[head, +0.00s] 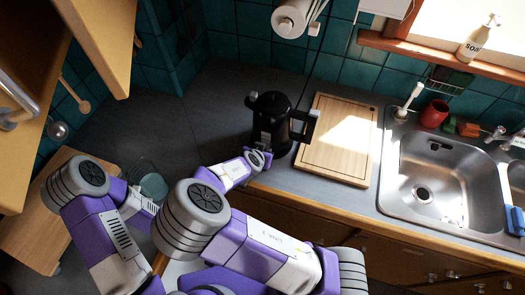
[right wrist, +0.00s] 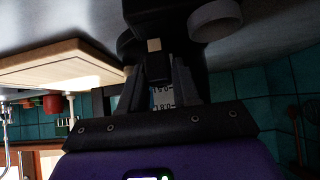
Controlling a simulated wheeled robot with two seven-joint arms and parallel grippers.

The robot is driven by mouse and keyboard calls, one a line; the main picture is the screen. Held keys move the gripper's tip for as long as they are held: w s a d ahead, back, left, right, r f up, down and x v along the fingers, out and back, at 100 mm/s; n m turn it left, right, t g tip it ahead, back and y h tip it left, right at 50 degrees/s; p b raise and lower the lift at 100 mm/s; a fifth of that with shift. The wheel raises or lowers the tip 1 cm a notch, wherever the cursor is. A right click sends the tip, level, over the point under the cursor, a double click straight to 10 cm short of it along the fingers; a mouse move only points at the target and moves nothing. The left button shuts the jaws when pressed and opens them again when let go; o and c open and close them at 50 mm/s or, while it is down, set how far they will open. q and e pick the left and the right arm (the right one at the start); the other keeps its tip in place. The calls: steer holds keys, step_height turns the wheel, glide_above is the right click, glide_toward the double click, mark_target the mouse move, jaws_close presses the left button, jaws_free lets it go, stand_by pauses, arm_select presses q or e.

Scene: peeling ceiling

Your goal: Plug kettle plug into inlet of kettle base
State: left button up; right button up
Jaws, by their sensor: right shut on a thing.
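The black kettle (head: 270,118) stands upright on the dark countertop, left of the cutting board. My right gripper (head: 266,153) is low at the kettle's near side. In the right wrist view, which appears upside down, the fingers (right wrist: 160,90) are shut on a dark piece with a small tan end (right wrist: 154,45), seemingly the kettle plug. Behind them shows the kettle's marked water gauge (right wrist: 163,98). The inlet and the kettle base cannot be made out in the dark. I cannot tell whether the plug touches the base. My left gripper is not visible.
A wooden cutting board (head: 322,168) lies right of the kettle, with a steel sink (head: 438,178) beyond it. A glass bowl (head: 150,183) sits at the left near my arms. A paper towel roll (head: 291,18) hangs above. The counter left of the kettle is clear.

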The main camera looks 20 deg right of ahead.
steer(key=shift+f+b, duration=0.6)
steer(key=shift+f, duration=0.15)
stand_by(0.5)
steer(key=shift+f+b, duration=0.55)
steer(key=shift+f, duration=0.1)
steer(key=o, duration=1.1)
steer(key=s+a+r+p, duration=0.3)
steer(key=s+r+p, duration=0.1)
steer(key=r, duration=0.5)
steer(key=shift+s+r+p, duration=0.2)
steer(key=shift+s+p, duration=0.05)
steer(key=shift+p, duration=0.15)
